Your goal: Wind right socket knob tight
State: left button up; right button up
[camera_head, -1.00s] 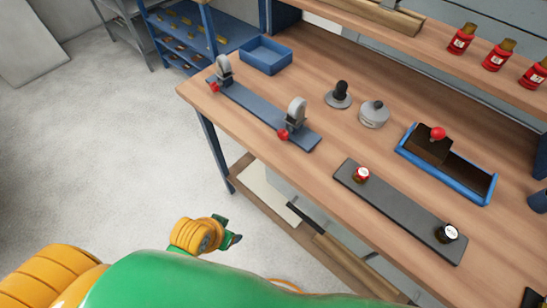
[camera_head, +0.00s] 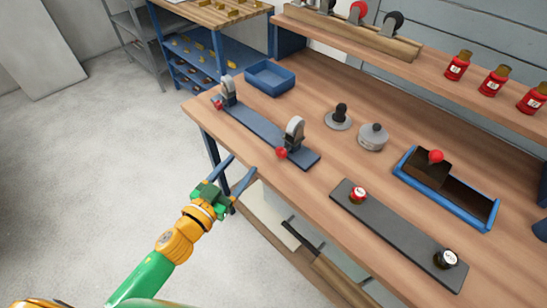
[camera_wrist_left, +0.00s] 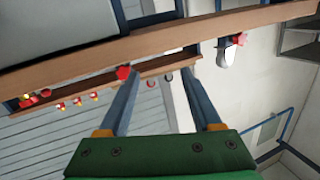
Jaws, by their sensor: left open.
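The right socket (camera_head: 294,132) is a grey upright ring on the right end of a blue-grey plate (camera_head: 257,123). Its red knob (camera_head: 282,153) sticks out at the front. A matching left socket (camera_head: 228,90) with a red knob (camera_head: 217,104) stands at the plate's far left end. My left gripper (camera_head: 242,164) is open and empty, in front of the table edge, left of the right knob and apart from it. In the left wrist view, a red knob (camera_wrist_left: 123,72) appears beside the left finger, and another knob (camera_wrist_left: 239,38) lies right of the fingers. My right gripper is not seen.
A dark plate with a red-topped (camera_head: 358,195) and a black-topped piece (camera_head: 447,259) lies at the right. A blue tray (camera_head: 270,78) stands behind the left socket. A grey lidded pot (camera_head: 373,137) and a black-handled stamp (camera_head: 339,117) stand behind the right socket.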

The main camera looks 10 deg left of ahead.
aim_at(279, 154)
pick_arm(q)
jog(key=w+d+m+h, duration=0.1)
jog(key=d, duration=0.1)
jog(key=w+d+m+g+h, duration=0.1)
jog(key=w+d+h, duration=0.1)
jog(key=d, duration=0.1)
jog(key=w+d+m+h, duration=0.1)
jog(key=d+h, duration=0.1)
jog(key=d, duration=0.1)
jog(key=shift+w+r+m+g, duration=0.15)
jog(key=shift+r+m+g, duration=0.15)
jog(key=shift+r, duration=0.05)
grip_shut()
